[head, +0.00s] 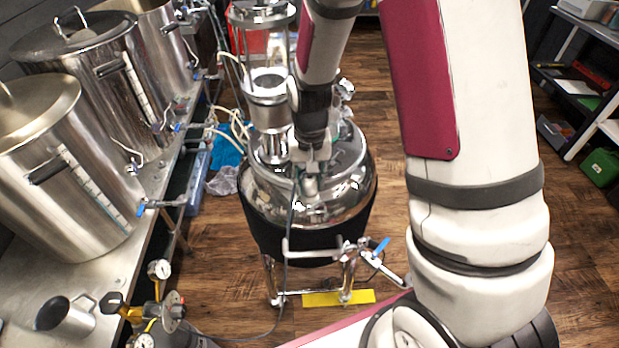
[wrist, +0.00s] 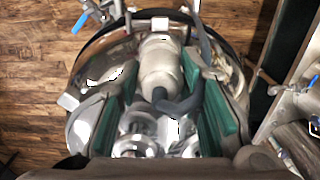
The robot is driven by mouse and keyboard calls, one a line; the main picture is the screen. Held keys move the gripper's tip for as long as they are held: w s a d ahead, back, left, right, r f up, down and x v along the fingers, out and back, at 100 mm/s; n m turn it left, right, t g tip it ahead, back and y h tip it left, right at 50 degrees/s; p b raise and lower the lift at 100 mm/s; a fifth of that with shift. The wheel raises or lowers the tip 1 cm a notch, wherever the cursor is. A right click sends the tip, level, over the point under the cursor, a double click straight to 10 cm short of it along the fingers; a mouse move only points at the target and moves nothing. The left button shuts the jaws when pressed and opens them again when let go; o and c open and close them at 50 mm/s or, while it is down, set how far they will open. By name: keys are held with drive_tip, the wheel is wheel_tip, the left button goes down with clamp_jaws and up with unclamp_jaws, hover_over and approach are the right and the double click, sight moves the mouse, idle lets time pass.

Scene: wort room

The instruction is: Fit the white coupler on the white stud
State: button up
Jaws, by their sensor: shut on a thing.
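My gripper (head: 312,158) is over the domed lid of the shiny steel tank (head: 345,190). In the wrist view my gripper (wrist: 160,85) has its green-padded fingers on either side of a pale, whitish cylinder (wrist: 160,65), which looks like the white coupler, and is shut on it. A dark hose (wrist: 182,105) curves at the coupler's near end. In the head view the coupler (head: 310,186) is mostly hidden by my fingers. I cannot make out the white stud for sure; a small white block (wrist: 160,24) shows just beyond the coupler. I cannot tell whether they touch.
Large steel kettles (head: 95,75) stand on the bench at left. A glass column (head: 268,60) rises behind the lid. A blue-handled valve (head: 375,248) is on the tank's front. A thin hose runs down to the floor. Wooden floor is clear right of the tank.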

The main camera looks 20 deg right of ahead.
drive_tip(key=shift+f, duration=0.15)
drive_tip(key=o, duration=0.9)
drive_tip(key=shift+r+p, duration=1.85)
drive_tip(key=shift+r, duration=3.65)
wheel_tip(320, 180, up, 14)
drive_tip(key=n+t+b, duration=0.2)
drive_tip(key=t, duration=0.1)
hover_over(310, 177)
drive_tip(key=s, duration=0.7)
drive_tip(key=s+r+t, duration=0.1)
drive_tip(key=s, duration=0.2)
drive_tip(key=s+r+n+b, duration=0.1)
drive_tip(key=s, duration=0.3)
drive_tip(key=s+r+t+b, duration=0.1)
drive_tip(key=s+r, duration=0.1)
drive_tip(key=s, duration=0.2)
drive_tip(key=shift+n+t, duration=0.3)
